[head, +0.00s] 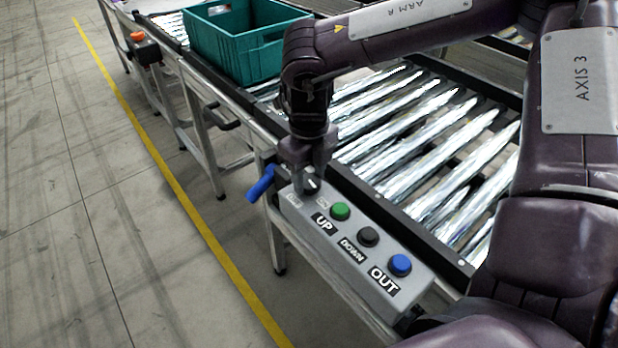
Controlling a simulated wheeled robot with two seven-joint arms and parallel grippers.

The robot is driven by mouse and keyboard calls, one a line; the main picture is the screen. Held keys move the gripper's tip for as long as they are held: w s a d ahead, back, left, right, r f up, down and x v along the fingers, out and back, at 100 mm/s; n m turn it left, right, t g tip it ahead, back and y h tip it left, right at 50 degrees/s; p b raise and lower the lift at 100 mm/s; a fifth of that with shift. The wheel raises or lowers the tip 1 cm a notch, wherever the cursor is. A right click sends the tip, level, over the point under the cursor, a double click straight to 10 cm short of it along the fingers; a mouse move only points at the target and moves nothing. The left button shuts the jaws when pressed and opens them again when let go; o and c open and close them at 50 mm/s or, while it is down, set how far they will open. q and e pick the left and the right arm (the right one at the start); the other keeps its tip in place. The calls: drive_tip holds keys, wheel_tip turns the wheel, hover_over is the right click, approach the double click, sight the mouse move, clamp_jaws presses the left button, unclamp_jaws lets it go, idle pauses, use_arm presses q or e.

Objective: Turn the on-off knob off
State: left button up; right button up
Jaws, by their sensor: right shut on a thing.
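A grey control box (336,257) is fixed along the side of the roller conveyor in the head view. It carries a green button (340,211) by the label UP, a dark button (368,237) by DOWN and a blue button (400,265) by OUT. My right gripper (306,185) points down at the far end of the box, shut on the on-off knob (312,184). The knob is mostly hidden between the fingers, so its setting cannot be read. My left gripper is not in view.
A blue handle (261,183) sticks out just left of the box. A teal crate (236,45) stands on the conveyor rollers (430,125) behind. Another box with an orange button (137,36) is at the far left. The floor left of the yellow line is clear.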

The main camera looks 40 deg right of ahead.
drive_tip(key=m+b, duration=0.3)
drive_tip(key=shift+w+f+m, duration=0.1)
drive_tip(key=shift+f+m, duration=0.05)
drive_tip(key=shift+m, duration=0.55)
drive_tip(key=m+b, duration=0.5)
drive_tip(key=m, duration=0.4)
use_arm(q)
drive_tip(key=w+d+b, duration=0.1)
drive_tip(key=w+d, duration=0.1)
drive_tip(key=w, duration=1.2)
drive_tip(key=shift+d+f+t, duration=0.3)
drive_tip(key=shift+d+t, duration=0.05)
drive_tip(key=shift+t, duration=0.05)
use_arm(e)
drive_tip(key=shift+r+m, duration=0.2)
drive_tip(key=shift+m, duration=1.3)
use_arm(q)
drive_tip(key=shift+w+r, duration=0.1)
use_arm(e)
drive_tip(key=o, duration=1)
drive_tip(key=shift+c, duration=0.2)
